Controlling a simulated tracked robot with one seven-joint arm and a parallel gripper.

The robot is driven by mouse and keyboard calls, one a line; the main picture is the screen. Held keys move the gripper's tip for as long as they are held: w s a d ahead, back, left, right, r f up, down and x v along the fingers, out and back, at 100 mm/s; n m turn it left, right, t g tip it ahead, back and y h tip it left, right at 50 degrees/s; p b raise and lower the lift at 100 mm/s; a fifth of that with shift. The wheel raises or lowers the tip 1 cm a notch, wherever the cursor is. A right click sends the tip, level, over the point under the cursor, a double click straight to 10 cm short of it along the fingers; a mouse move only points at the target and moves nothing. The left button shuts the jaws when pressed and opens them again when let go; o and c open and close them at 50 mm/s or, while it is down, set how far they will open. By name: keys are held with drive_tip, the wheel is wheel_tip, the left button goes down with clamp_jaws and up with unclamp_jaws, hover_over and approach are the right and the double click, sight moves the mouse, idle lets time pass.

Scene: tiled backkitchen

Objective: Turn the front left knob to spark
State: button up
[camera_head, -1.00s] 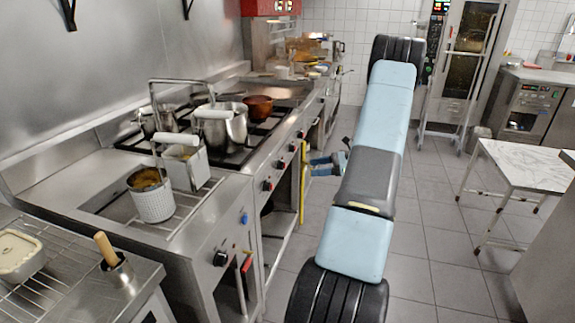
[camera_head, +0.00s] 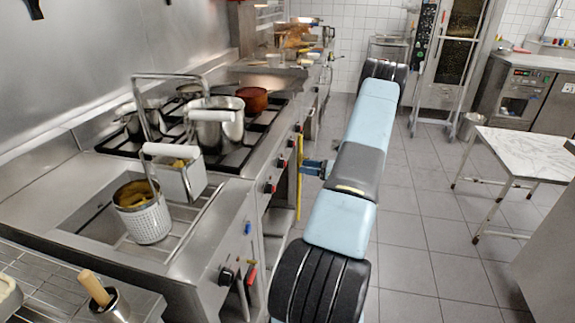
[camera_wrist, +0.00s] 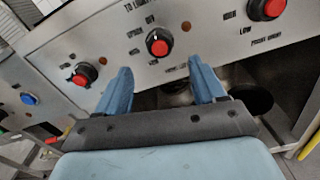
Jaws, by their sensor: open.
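The stove's front panel carries a row of red-capped black knobs. In the wrist view, one knob (camera_wrist: 159,43) is centred just beyond my gripper (camera_wrist: 158,70), whose two blue fingers are open and spread to either side with nothing between them. Small lettering around this knob includes OFF; its pointer setting is hard to read. Another red knob (camera_wrist: 85,75) is left of the fingers, and a third (camera_wrist: 266,8) is at the upper right. Which is the front left knob is not labelled. In the head view my gripper (camera_head: 316,168) is beside the panel, partly hidden by my arm.
Pots, including a steel pot (camera_head: 216,125) and a brown pan (camera_head: 252,99), stand on the burners. A yellow rail (camera_head: 299,177) runs near my gripper. A marble-topped table (camera_head: 525,152) stands right; floor between is clear.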

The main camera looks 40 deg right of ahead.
sight(282, 164)
drive_tip(key=x, duration=0.8)
drive_tip(key=shift+w, duration=0.1)
drive_tip(key=c, duration=1.1)
